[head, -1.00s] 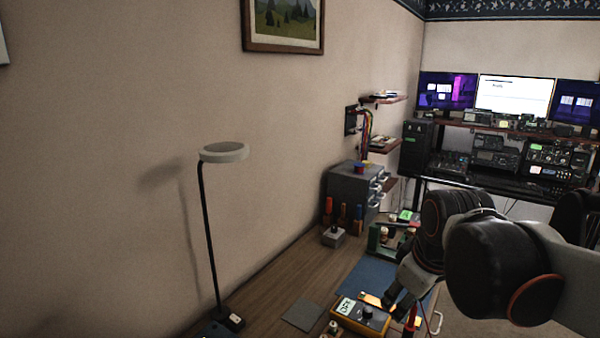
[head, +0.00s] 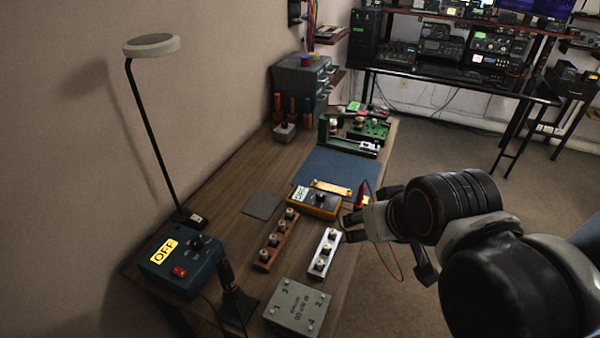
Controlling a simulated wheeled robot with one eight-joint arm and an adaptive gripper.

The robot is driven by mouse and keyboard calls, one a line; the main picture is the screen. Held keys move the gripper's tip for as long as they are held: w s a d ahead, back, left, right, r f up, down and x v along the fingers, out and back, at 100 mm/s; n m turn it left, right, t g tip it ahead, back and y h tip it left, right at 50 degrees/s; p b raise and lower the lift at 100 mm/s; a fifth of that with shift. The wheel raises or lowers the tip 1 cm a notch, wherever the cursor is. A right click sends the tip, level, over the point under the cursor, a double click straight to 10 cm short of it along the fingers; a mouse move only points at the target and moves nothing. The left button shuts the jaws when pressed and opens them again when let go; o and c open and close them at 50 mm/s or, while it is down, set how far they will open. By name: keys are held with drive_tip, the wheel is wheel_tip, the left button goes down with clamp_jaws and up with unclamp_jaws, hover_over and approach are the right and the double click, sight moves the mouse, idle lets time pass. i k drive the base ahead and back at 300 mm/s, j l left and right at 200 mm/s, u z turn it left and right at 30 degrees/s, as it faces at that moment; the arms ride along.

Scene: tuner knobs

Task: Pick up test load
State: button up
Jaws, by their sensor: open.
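No label that I can read names the test load. A grey metal box (head: 297,308) with numbered corners and blurred print stands at the near end of the workbench. A small grey block with a dark knob (head: 285,131) stands farther back, by the drawer cabinet. I cannot tell from the picture which is the test load. My gripper (head: 386,250) is open and appears empty, at the bench's right edge. It is right of the white knob strip and beyond the grey box, apart from both.
A yellow meter (head: 314,203) with red leads lies close to my gripper. A wooden knob strip (head: 275,241) and a white one (head: 325,254) lie mid-bench. A blue OFF box (head: 181,262), a lamp (head: 151,45) and a dark upright stand (head: 237,296) occupy the left side.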

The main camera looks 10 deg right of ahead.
sight(319, 266)
drive_tip(key=l+u, duration=0.2)
drive_tip(key=u, duration=0.2)
drive_tip(key=k+l+u, duration=0.1)
drive_tip(key=u, duration=0.3)
drive_tip(key=k+l+u, duration=0.1)
drive_tip(key=l+u, duration=0.15)
drive_tip(key=u, duration=0.15)
